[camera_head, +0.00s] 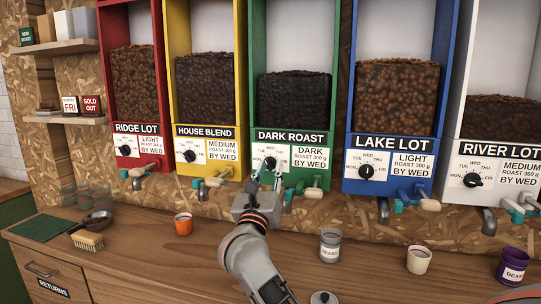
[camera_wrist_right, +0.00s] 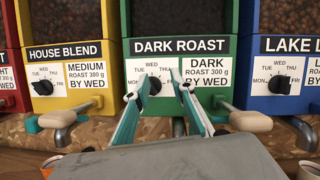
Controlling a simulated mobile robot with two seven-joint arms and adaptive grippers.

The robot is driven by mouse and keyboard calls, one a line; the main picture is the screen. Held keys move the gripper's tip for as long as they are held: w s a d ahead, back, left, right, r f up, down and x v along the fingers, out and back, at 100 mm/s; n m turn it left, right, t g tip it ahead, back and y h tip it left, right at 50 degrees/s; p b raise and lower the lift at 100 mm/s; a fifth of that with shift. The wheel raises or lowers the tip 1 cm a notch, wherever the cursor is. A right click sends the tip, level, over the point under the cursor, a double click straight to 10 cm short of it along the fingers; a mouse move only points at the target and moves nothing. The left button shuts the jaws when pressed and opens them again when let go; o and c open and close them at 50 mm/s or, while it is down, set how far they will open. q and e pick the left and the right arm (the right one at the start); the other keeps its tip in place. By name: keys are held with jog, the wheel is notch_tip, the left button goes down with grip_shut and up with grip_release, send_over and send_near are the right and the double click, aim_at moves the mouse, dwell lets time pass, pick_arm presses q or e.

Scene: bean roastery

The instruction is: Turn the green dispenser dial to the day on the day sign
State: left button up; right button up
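The green dispenser (camera_head: 250,125), labelled DARK ROAST, stands in the middle of the row. Its black dial (camera_head: 270,162) sits on a white day plate; the wrist view also shows the dial (camera_wrist_right: 154,86). I cannot tell clearly which day its pointer marks. The day sign (camera_head: 70,105) reads FRI and stands on the left shelf. My right gripper (camera_head: 266,175) is in front of the green dispenser. In the wrist view its open fingers (camera_wrist_right: 156,92) flank the dial with gaps at the sides; contact is not visible. My left gripper is not in view.
Red, yellow, blue (camera_head: 395,180) and white dispensers flank the green one, each with a dial. Spouts and cream-handled levers (camera_wrist_right: 250,121) project below.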

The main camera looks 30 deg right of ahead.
aim_at(268, 166)
notch_tip(268, 166, down, 4)
jog(key=a+n+t+y+p, duration=0.1)
jog(key=a+n+t+y, duration=0.1)
jog(key=n, duration=0.3)
jog(key=p+x, duration=0.1)
jog(key=x, duration=0.6)
jog(key=shift+s+d, duration=0.15)
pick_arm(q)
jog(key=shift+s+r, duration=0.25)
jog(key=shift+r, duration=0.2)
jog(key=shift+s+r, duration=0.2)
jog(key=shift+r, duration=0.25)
pick_arm(e)
jog(key=shift+c, duration=0.3)
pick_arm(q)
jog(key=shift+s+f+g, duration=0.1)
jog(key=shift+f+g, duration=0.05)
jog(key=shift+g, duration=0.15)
pick_arm(e)
jog(key=shift+f, duration=0.1)
grip_shut()
